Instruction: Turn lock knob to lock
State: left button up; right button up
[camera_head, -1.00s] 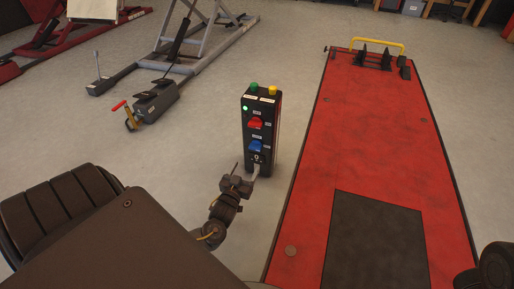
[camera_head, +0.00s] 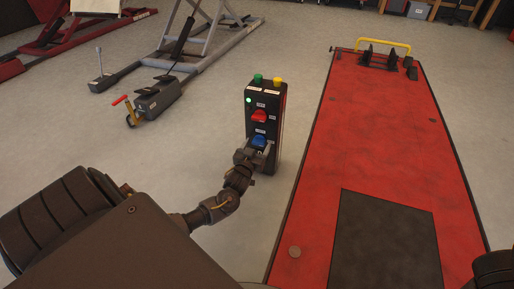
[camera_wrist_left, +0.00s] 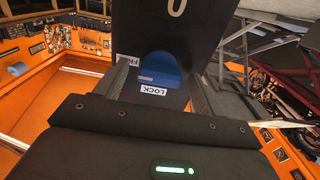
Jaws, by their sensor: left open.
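The blue lock knob (camera_head: 259,140) is on the front of the upright black control box (camera_head: 267,95), below a red knob (camera_head: 259,116). In the left wrist view the blue knob (camera_wrist_left: 160,70) shows large, with a FREE label partly hidden at its left and an upside-down LOCK label (camera_wrist_left: 153,90) below it. I cannot tell for sure which label the knob points to. My left gripper (camera_head: 257,155) is at the box's lower front. Its two open fingers (camera_wrist_left: 160,85) lie on either side of the knob; contact is not clear. My right gripper is out of view.
A red lift platform (camera_head: 375,140) with a yellow bar lies right of the box. A grey lift (camera_head: 195,45) and a pedal unit with a red-handled lever (camera_head: 120,100) stand at the upper left. Bare floor lies between them and the box.

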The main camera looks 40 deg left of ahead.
pick_arm(q)
jog(key=c, duration=1)
